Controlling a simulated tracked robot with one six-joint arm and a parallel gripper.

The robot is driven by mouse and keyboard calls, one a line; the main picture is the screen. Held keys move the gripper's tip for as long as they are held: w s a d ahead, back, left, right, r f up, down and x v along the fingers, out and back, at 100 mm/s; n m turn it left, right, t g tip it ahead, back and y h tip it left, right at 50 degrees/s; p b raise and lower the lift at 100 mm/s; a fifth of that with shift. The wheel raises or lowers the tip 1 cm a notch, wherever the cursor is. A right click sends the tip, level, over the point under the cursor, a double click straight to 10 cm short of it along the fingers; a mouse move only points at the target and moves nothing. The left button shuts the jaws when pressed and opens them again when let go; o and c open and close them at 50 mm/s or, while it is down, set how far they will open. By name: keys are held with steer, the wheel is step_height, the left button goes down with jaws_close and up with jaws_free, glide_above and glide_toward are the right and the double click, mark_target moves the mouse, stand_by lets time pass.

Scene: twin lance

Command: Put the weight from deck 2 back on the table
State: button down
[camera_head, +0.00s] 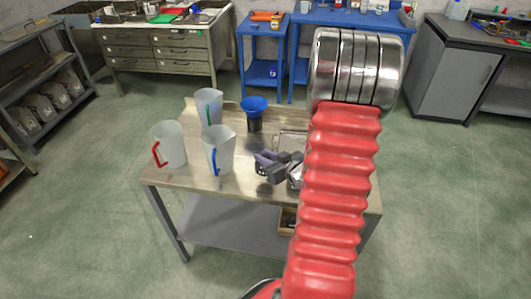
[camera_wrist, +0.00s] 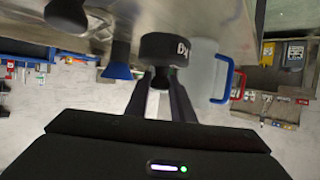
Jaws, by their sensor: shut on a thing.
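A black round weight (camera_wrist: 165,47) with white lettering sits at the tips of my gripper (camera_wrist: 161,82) in the wrist view, and the jaws are shut on it. In the head view my gripper (camera_head: 270,166) is over the right half of the metal-topped table (camera_head: 240,188), to the right of the jugs. The weight is hard to make out there, and I cannot tell whether it touches the tabletop. My red arm hides the table's right part. I cannot make out deck 2.
A blue funnel on a dark stand (camera_head: 254,106) is behind my gripper. Three translucent jugs stand to the left: red-handled (camera_head: 170,144), blue-handled (camera_head: 217,150), green-handled (camera_head: 207,105). A wire rack (camera_head: 292,141) is partly hidden by my arm. The table's front left is bare.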

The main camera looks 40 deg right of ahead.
steer(key=shift+f, duration=0.65)
steer(key=shift+f, duration=0.1)
steer(key=shift+f, duration=2)
steer(key=c, duration=1.5)
jaws_free()
steer(key=shift+f, duration=0.1)
steer(key=shift+c, duration=0.2)
